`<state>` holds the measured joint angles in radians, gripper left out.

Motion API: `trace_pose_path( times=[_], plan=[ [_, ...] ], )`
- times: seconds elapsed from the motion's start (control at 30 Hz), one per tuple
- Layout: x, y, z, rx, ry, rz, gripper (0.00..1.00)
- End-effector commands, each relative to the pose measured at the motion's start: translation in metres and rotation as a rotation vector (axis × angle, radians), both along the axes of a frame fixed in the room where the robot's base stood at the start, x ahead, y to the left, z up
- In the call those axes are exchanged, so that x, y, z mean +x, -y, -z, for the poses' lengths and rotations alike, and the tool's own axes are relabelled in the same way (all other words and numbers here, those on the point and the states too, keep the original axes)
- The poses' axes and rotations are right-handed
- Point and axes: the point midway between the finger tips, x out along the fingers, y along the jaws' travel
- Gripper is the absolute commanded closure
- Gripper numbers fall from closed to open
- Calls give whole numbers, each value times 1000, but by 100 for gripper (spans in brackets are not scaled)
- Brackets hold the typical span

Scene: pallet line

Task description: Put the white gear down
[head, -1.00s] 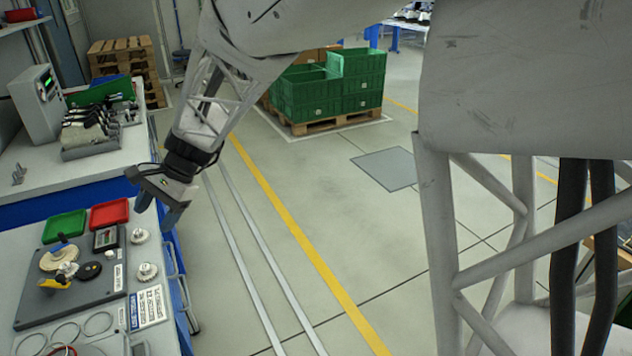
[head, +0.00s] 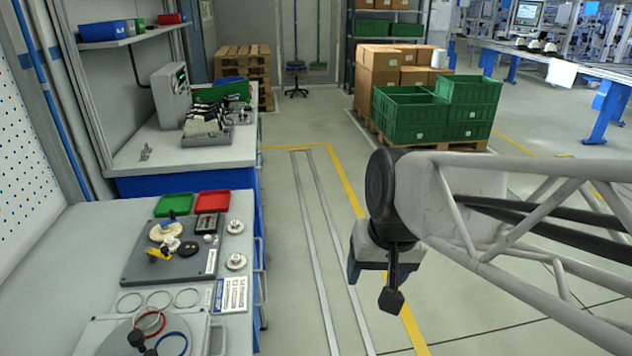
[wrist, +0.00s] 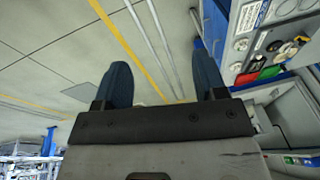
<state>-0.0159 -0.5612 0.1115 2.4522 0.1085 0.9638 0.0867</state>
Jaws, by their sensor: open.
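A small white piece that looks like the white gear (head: 172,243) lies on the dark grey board (head: 140,266) on the left bench, beside a cream disc (head: 165,231) and a black round part (head: 188,248). It is too small to make out its teeth. My gripper (head: 372,284) hangs over the floor, well to the right of the bench and apart from everything. In the wrist view my gripper (wrist: 163,78) shows two dark blue fingers spread wide with nothing between them. The board shows small at the right of that view, with its parts hard to tell apart.
Green tray (head: 174,206) and red tray (head: 213,204) sit behind the board. Two metal round parts (head: 235,226) (head: 236,261) lie right of it, and rings (head: 158,299) in front. Green crates (head: 410,118) stand on a pallet behind. The floor around my gripper is clear.

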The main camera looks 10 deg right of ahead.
Motion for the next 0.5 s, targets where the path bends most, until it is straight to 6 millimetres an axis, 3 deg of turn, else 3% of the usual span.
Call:
trace_pose_path(
  times=[0.2, 0.5],
  plan=[
    [-33, 20, 4, -97, 50, -71, 35],
    [-40, 25, 6, -125, 61, -92, 35]
  ],
)
